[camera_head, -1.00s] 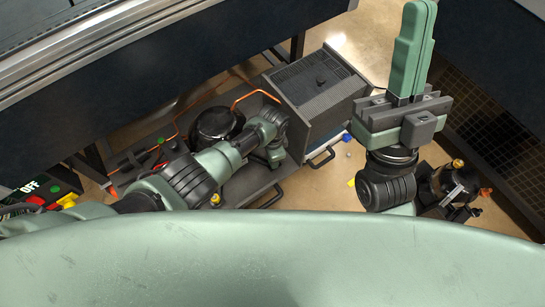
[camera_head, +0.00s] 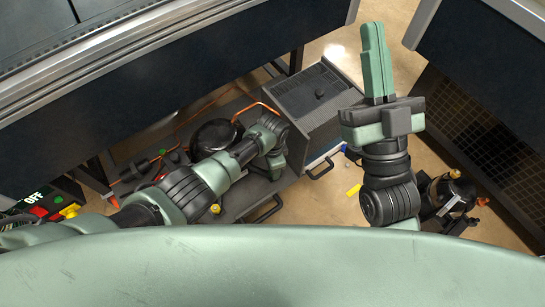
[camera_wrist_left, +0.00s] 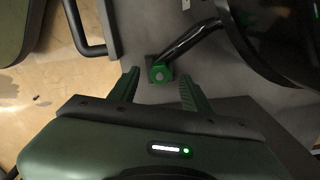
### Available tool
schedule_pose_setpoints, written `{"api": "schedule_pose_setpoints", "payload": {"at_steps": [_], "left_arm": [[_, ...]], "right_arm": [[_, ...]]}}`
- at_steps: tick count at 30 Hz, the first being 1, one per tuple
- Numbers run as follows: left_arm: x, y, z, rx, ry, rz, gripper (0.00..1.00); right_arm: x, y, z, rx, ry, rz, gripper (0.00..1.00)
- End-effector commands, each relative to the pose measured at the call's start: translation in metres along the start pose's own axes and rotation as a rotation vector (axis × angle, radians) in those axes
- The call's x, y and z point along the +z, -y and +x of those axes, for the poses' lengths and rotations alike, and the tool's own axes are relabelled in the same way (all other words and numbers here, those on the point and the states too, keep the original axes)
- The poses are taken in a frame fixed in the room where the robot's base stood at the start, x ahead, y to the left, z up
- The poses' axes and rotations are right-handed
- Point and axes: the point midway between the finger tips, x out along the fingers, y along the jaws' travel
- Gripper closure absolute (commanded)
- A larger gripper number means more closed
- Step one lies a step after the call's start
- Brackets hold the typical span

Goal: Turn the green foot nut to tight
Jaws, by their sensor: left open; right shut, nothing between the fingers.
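The green foot nut (camera_wrist_left: 160,73) shows in the left wrist view at the end of a black bent foot, beside a dark round vessel (camera_wrist_left: 280,40). My left gripper (camera_wrist_left: 159,79) is open, with one green finger on each side of the nut. I cannot tell whether the fingers touch it or how deep they reach. In the head view my left arm reaches down beside the black round vessel (camera_head: 213,139), and I cannot make out the nut there. My right gripper (camera_head: 374,32) is shut and empty, raised at the upper right.
Copper pipes run behind. A small black pump (camera_head: 450,195) stands on the floor at right. Dark benches flank the open floor.

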Motion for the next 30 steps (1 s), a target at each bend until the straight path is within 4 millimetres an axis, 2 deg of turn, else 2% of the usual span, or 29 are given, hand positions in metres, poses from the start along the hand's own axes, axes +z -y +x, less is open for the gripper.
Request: {"api": "schedule_pose_setpoints", "payload": {"at_steps": [7,15,22,30], "left_arm": [[0.000,0.000,-0.023,0.001,0.000,-0.001,0.52],[0.001,0.000,-0.044,0.001,0.000,-0.001,0.52],[0.000,0.000,-0.053,0.001,-0.001,0.000,0.52],[0.000,0.000,-0.054,0.001,0.000,0.000,0.52]], "right_arm": [[0.058,-0.008,-0.007,0.015,0.330,-0.015,1.00],[0.110,-0.017,-0.040,0.033,0.661,-0.025,1.00],[0.132,-0.021,-0.065,0.044,0.823,-0.028,1.00],[0.137,-0.022,-0.071,0.046,0.858,-0.029,1.00]]}}
